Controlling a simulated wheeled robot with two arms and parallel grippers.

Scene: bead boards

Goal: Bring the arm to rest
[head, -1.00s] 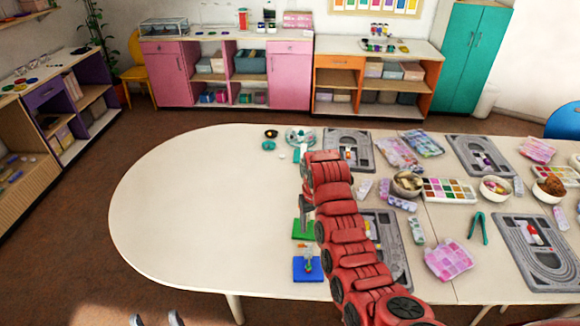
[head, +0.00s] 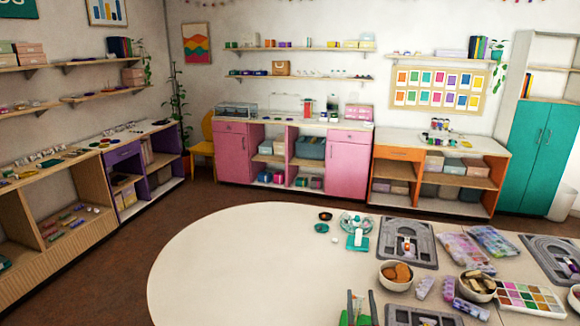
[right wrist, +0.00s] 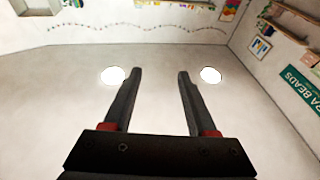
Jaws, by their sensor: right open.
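My right gripper (head: 360,307) shows at the bottom edge of the head view, with its two dark fingers pointing up, apart and empty. My left gripper is not in view.
The pale table (head: 235,270) has a clear rounded left end. Grey bead boards (head: 407,243), a bowl (head: 396,276), a bead tray (head: 529,298) and a teal-and-white item (head: 357,241) lie to the right. Pink shelving (head: 233,157) stands behind.

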